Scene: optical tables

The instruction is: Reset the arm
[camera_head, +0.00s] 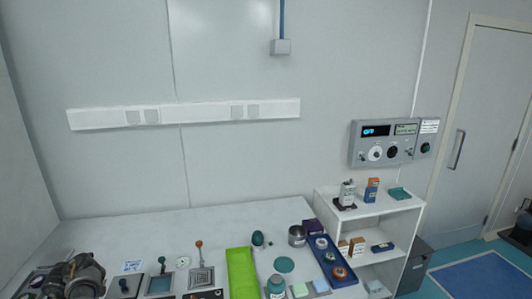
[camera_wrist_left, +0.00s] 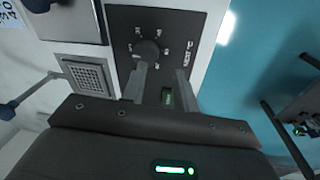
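In the left wrist view my left gripper (camera_wrist_left: 160,82) has its two grey fingers apart with nothing between them. The fingers point at a black dial panel (camera_wrist_left: 184,22) with a round knob (camera_wrist_left: 147,52); the knob lies just beyond the fingertips, and contact cannot be told. In the head view I cannot make out my left gripper for sure. My right gripper is in neither view.
A metal grille (camera_wrist_left: 87,75) and a lever (camera_wrist_left: 25,97) are left of the fingers. In the head view the table (camera_head: 130,240) holds a green tray (camera_head: 241,272), a blue tray (camera_head: 340,280) and a dark device (camera_head: 75,278). A white shelf (camera_head: 375,208) stands right.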

